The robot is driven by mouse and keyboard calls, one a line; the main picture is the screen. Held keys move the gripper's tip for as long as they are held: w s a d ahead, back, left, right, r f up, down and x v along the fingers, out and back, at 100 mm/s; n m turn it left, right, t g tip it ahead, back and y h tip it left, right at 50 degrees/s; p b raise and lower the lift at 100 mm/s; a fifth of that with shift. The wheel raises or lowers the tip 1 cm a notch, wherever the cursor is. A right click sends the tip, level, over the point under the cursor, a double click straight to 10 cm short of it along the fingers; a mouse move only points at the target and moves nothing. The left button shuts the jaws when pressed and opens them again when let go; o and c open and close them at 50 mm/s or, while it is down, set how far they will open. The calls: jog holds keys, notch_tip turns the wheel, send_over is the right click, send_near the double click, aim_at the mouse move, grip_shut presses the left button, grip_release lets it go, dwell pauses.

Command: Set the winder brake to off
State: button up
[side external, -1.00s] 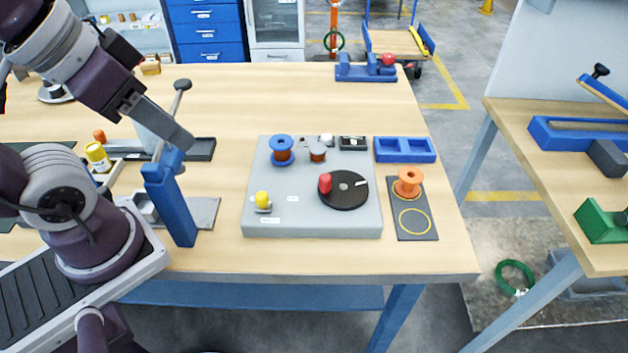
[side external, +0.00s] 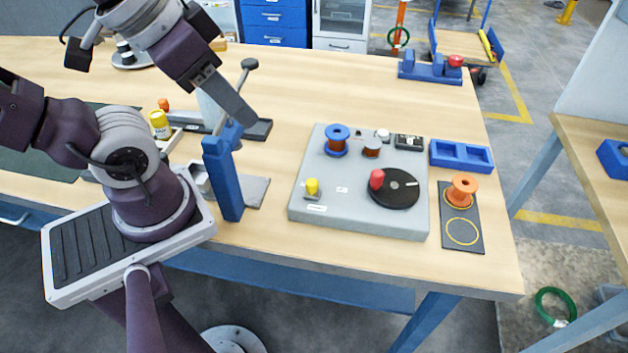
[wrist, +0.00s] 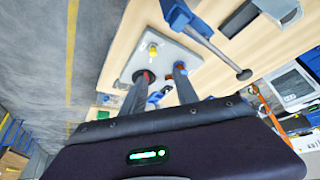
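The winder is a flat grey box (side external: 345,217) on the wooden table. It carries a black turntable (side external: 400,195) with a red knob (side external: 377,179), a blue spool (side external: 337,140), a small brown spool (side external: 372,148) and a yellow-topped control (side external: 312,188) at its front left corner. Small labels on the box are too small to read, so I cannot tell which control is the brake or its setting. My gripper (side external: 248,118) hangs above the table, left of the winder and touching nothing on it. In the wrist view my gripper (wrist: 162,75) has its fingers apart, with nothing held.
A blue lever stand (side external: 223,178) with a black-knobbed handle (side external: 249,65) stands close to my gripper, left of the winder. A blue two-part tray (side external: 461,156) and a dark mat (side external: 473,240) with an orange spool (side external: 462,190) lie right of it. The back table is mostly clear.

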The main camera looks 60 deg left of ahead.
jog(key=shift+o, duration=0.6)
jog(key=shift+w+f, duration=0.15)
jog(key=shift+w, duration=0.1)
jog(key=n+g, duration=0.6)
send_over(312, 182)
notch_tip(312, 182, down, 12)
jog(key=shift+a+r, duration=0.1)
jog(key=shift+r, duration=0.05)
notch_tip(312, 182, down, 7)
jog(key=shift+f, duration=0.2)
jog(key=shift+c, duration=0.3)
grip_shut()
